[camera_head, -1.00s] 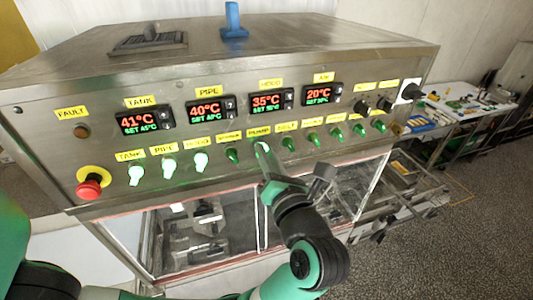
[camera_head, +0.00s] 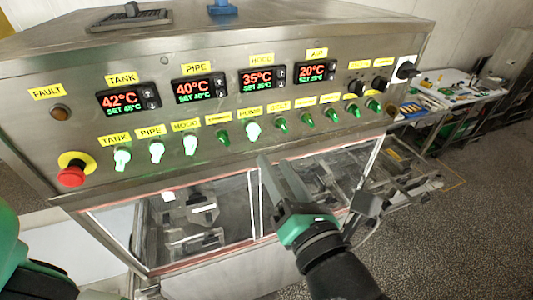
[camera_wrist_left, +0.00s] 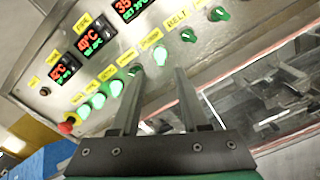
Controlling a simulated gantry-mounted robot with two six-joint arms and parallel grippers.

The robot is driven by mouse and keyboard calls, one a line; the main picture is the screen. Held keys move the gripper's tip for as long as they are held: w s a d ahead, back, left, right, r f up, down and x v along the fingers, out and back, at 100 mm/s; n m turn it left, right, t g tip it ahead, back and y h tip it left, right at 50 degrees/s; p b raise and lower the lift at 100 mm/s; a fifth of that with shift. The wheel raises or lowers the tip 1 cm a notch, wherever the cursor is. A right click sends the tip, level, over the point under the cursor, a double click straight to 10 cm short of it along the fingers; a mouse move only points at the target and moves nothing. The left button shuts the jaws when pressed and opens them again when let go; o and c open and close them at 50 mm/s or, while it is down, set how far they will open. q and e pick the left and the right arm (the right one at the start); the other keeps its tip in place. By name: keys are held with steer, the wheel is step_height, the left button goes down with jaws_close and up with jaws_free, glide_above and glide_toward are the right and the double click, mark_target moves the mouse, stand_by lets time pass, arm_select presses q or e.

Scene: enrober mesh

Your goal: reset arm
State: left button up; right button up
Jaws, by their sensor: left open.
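My left gripper (camera_head: 276,168) is open and empty in the head view, just below the row of switches on the steel control panel (camera_head: 60,135). Its fingers point up at the panel, below and right of the brightly lit pump switch (camera_head: 253,131). In the left wrist view the two fingers of the left gripper (camera_wrist_left: 160,76) stand apart with nothing between them, and the pump switch (camera_wrist_left: 160,55) shows beyond their tips. Whether a fingertip touches the panel is hard to tell; a gap seems to show. My right gripper is not in view.
The tank (camera_head: 122,159), pipe (camera_head: 157,151) and hood (camera_head: 190,144) switches are lit; switches farther right look dark green. A red emergency button (camera_head: 72,175) sticks out at left. Clear windows (camera_head: 225,215) lie below the panel. A cluttered table (camera_head: 455,90) stands at right.

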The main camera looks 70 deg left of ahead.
arm_select(q)
steer(key=shift+d, duration=0.85)
